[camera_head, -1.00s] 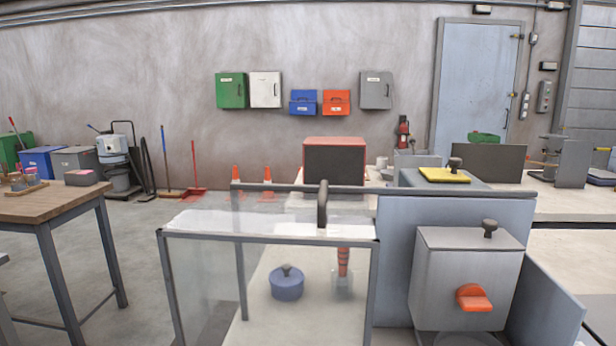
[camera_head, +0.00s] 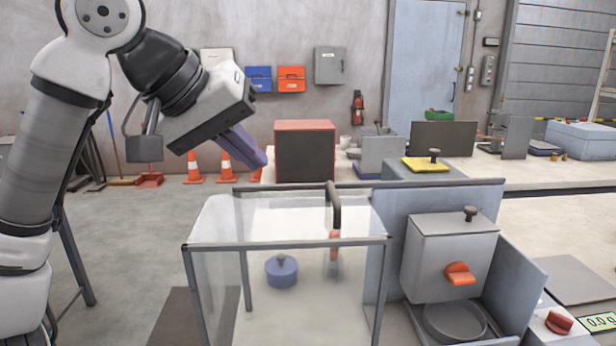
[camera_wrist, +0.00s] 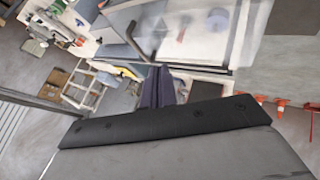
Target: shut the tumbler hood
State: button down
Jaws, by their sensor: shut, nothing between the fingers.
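The tumbler hood (camera_head: 290,243) is a clear box with a grey frame and a dark upright handle (camera_head: 333,207) near its top. I cannot tell for certain how far the hood is open. A blue lidded pot (camera_head: 281,271) and a red-topped item show through its panes. My gripper (camera_head: 252,156) has purple fingers, shut and empty, above and left of the hood, apart from it. In the wrist view my purple fingertips (camera_wrist: 158,82) are together, and a clear panel of the hood (camera_wrist: 205,35) shows beyond them.
Right of the hood stand a grey dispenser box (camera_head: 450,255) with an orange knob and a blue-grey panel (camera_head: 490,202). A red box with a dark front (camera_head: 305,152) and orange cones (camera_head: 225,160) are behind. Open floor lies to the left.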

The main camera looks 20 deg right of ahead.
jog(key=p, duration=0.1)
send_near(314, 218)
jog(key=w+d+f, duration=0.2)
jog(key=w+f, duration=0.1)
jog(key=shift+w, duration=0.25)
jog(key=d, duration=0.1)
jog(key=d+p, duration=0.1)
jog(key=s+d, duration=0.1)
jog(key=shift+d+r, duration=0.15)
jog(key=shift+r, duration=0.15)
jog(key=shift+d, duration=0.35)
jog(key=shift+d, duration=0.1)
